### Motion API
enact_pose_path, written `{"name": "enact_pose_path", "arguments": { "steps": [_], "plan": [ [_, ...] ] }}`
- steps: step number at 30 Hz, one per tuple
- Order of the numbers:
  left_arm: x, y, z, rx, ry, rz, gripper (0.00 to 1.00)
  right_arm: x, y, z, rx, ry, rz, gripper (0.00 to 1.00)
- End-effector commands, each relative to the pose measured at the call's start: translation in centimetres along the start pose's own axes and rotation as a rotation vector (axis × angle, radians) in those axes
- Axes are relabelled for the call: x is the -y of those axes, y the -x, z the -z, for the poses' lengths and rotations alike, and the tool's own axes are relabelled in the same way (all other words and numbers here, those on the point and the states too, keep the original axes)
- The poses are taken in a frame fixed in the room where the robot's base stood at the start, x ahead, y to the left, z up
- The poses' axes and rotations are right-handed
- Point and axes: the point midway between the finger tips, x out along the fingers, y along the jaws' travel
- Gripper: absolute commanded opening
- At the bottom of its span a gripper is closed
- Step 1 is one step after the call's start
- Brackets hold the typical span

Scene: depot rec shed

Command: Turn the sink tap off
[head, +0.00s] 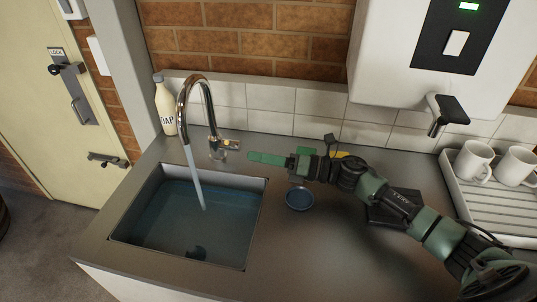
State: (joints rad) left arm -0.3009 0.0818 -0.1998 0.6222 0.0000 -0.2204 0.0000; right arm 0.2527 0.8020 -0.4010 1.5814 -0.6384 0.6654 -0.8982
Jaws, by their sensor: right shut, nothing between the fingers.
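The curved metal tap (182,101) stands behind the sink, and a stream of water (195,178) runs from its spout. Its short lever (226,144) sticks out to the right of the tap body. The sink (258,214) holds water, with a dark shape near its bottom. My right gripper (254,157) comes in from the right, shut and empty, its green fingers pointing left. The fingertips are just right of the lever, with a small gap in the picture. My left gripper is out of view.
A small blue dish (300,199) sits on the counter below my right gripper. A soap bottle (165,106) stands behind the sink at left. A white wall-mounted heater with a black spout (438,115) hangs above a drying rack (487,202) with white mugs (472,160).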

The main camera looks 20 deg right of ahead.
Motion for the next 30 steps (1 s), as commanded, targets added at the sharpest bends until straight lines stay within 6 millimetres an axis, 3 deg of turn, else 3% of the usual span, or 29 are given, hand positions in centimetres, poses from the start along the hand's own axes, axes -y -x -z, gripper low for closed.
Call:
{"name": "enact_pose_path", "arguments": {
  "steps": [3, 10, 30],
  "plan": [
    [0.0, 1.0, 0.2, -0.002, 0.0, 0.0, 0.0, -0.2, -2.3, -0.3, 0.003, -0.001, -0.002, 0.0],
    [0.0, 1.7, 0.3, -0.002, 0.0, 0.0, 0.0, -0.1, -4.8, -0.1, 0.001, -0.001, 0.0, 0.0],
    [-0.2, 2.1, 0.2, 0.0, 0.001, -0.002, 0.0, -0.1, -5.2, -0.5, 0.001, -0.039, 0.003, 0.0]
  ]
}}
